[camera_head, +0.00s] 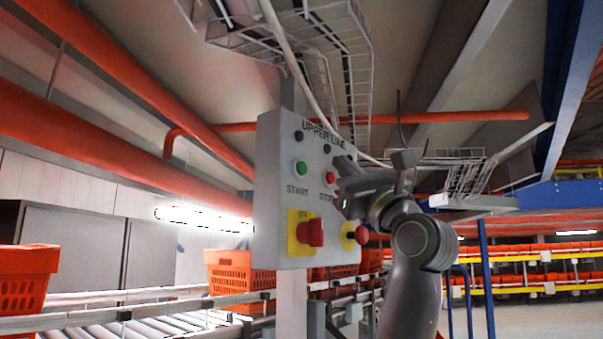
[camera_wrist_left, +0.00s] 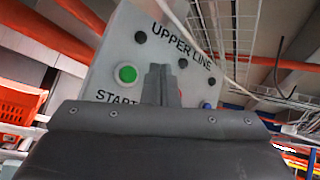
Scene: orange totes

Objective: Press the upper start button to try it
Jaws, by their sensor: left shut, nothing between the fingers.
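The grey control panel (camera_head: 275,190) labelled "UPPER LINE" hangs on a post. Its green start button (camera_head: 301,168) sits at the upper left above the word "START", with a red stop button (camera_head: 330,178) to its right. The green button also shows in the left wrist view (camera_wrist_left: 126,73), unobstructed. My left gripper (camera_head: 345,172) is at the panel's right part, right of the stop button. In the left wrist view its fingers (camera_wrist_left: 160,84) are together and empty, right of the green button. I cannot tell whether they touch the panel. My right gripper is out of view.
Below the buttons are a red switch (camera_head: 316,233) on a yellow plate and a red mushroom knob (camera_head: 362,234). A roller conveyor (camera_head: 150,325) with orange totes (camera_head: 232,272) runs behind. Cable trays (camera_head: 340,40) and orange pipes (camera_head: 90,135) are overhead.

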